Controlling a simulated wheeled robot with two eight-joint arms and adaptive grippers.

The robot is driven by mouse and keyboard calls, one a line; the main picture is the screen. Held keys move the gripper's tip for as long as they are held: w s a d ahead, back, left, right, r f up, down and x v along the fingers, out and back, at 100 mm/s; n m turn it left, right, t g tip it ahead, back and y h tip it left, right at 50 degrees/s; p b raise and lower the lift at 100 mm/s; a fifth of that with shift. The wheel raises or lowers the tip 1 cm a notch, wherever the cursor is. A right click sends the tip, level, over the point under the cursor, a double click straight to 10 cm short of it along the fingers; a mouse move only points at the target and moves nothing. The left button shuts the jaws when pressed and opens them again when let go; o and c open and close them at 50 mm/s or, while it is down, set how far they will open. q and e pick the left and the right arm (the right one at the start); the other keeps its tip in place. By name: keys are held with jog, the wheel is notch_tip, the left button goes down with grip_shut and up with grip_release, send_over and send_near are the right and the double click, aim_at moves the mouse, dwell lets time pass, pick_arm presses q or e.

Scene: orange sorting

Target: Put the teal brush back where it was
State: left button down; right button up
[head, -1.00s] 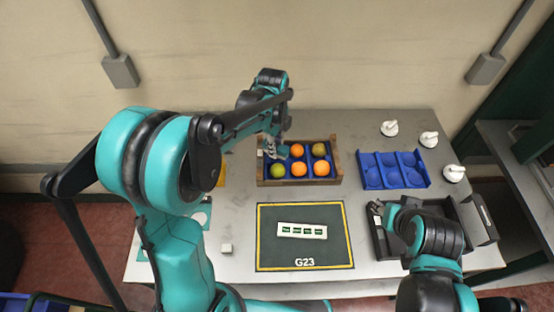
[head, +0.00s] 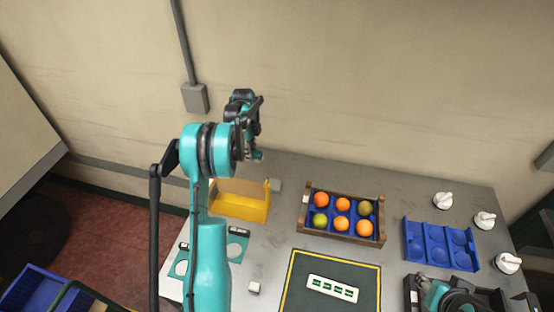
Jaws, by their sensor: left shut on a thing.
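My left gripper (head: 254,146) is raised over the back left of the table, behind and above the yellow holder (head: 240,206). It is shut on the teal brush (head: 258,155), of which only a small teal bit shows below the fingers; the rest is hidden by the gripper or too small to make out. The yellow holder stands at the table's left, partly behind my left arm. My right gripper (head: 425,281) is low at the bottom right, by the black tray (head: 490,297); its fingers are too unclear to read.
A wooden crate (head: 309,227) with several oranges and green fruits stands mid-table. A blue tray (head: 428,262) and white knob-like pieces (head: 485,220) are at right. A dark mat (head: 300,289) with a white label strip (head: 332,288), a white cube (head: 254,287) and a circle-marked card (head: 238,245) lie nearer.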

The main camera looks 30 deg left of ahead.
pick_arm(q)
jog(key=s+a+f+n, duration=0.1)
jog(key=s+a+f, duration=0.1)
jog(key=a, duration=0.5)
jog(key=shift+w+a+f+b, duration=0.15)
jog(key=shift+f+b, duration=0.5)
jog(key=shift+f, duration=0.7)
jog(key=shift+w+d+f+b, duration=0.1)
jog(key=shift+f+b, duration=0.5)
jog(key=shift+f, duration=0.75)
jog(key=shift+f+b, duration=0.5)
jog(key=shift+f, duration=0.1)
jog(key=c, duration=0.8)
grip_release()
jog(key=shift+c, duration=0.2)
jog(key=shift+r, duration=0.15)
notch_tip(320, 180, up, 8)
jog(key=p, duration=0.4)
